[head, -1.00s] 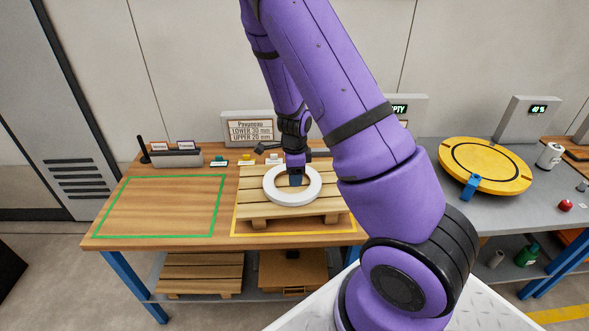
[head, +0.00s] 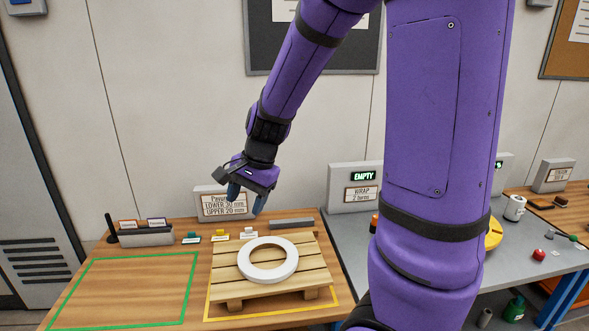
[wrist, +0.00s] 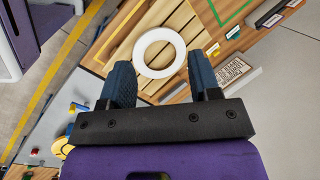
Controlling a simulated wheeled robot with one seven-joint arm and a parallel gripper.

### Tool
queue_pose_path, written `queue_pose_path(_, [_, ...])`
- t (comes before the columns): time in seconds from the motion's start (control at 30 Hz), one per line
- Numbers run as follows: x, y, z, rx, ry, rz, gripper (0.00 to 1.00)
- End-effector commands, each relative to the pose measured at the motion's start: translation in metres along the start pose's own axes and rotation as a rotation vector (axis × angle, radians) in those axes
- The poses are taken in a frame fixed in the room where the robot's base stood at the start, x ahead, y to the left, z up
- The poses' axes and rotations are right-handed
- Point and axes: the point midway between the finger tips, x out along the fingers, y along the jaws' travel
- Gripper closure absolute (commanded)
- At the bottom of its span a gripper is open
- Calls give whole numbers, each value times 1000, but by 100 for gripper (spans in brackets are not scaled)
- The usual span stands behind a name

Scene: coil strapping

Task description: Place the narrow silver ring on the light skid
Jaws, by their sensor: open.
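A white or silver ring (head: 268,259) lies flat on the light wooden skid (head: 313,273), near the middle of its slats. The skid stands inside a yellow outline on the wooden table. My gripper (head: 246,203) is raised above and behind the ring, apart from it, with open and empty fingers. In the wrist view the ring (wrist: 159,52) shows whole on the skid (wrist: 181,17), beyond the open fingertips (wrist: 165,75). Nothing is between the fingers.
A green outline (head: 189,286) marks bare table left of the skid. A sign (head: 222,203), several small coloured blocks and a grey rack (head: 146,236) stand along the back. A grey table (head: 350,240) with a display reading EMPTY is to the right, partly behind my arm.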

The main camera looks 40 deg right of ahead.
Motion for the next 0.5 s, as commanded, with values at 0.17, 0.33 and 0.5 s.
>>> queue_pose_path(0.17, [-51, 13, 34, -279, 32, -43, 43])
queue_pose_path(0.33, [-91, 33, 63, -539, 93, -54, 43])
queue_pose_path(0.5, [-124, 59, 89, -789, 184, -39, 43])
